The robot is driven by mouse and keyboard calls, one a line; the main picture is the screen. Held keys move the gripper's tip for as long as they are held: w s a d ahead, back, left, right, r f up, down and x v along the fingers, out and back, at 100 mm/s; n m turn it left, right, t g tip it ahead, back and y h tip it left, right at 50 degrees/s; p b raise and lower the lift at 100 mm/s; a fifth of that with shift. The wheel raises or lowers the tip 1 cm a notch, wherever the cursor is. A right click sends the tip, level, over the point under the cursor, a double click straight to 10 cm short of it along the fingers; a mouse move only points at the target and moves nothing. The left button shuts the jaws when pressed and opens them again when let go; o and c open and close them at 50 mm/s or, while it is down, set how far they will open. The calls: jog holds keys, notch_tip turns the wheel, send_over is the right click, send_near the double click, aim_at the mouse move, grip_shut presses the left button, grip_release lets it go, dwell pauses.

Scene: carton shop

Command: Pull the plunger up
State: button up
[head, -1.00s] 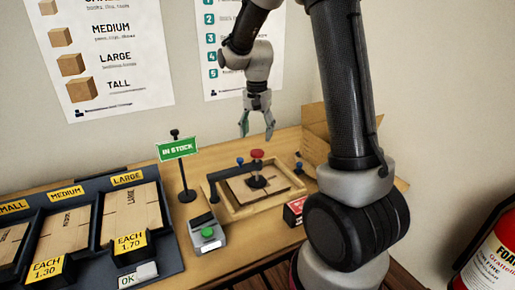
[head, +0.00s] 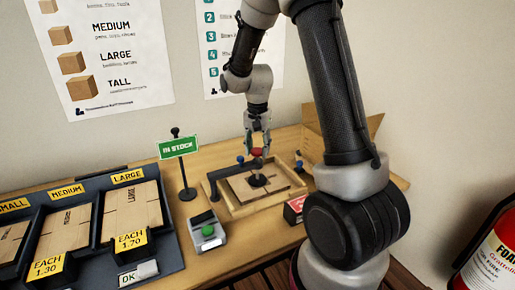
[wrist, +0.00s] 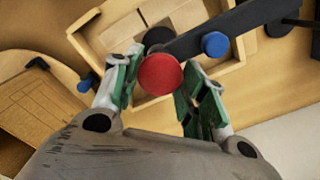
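The plunger's red knob (head: 257,152) stands above a black foot (head: 258,180) over the wooden tray (head: 236,211). A flat carton piece (head: 240,190) lies in the tray under the foot. My gripper (head: 258,148) is at the height of the red knob, pointing down. In the wrist view the red knob (wrist: 160,74) sits between the two green-padded fingertips (wrist: 154,82). A gap shows on the right side, and the left finger is very close to the knob. The fingers are apart, and I see no firm grip. The plunger's shaft is mostly hidden.
A black arm (wrist: 225,28) with a blue knob (wrist: 215,44) runs beside the red knob. An open carton (head: 335,135) is behind right.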

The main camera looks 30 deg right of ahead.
grip_shut()
notch_tip(320, 180, up, 6)
jog(key=shift+w+f, duration=0.15)
jog(key=o, duration=0.6)
grip_release()
jog(key=o, duration=0.3)
jog(key=shift+o, duration=0.2)
notch_tip(320, 180, up, 12)
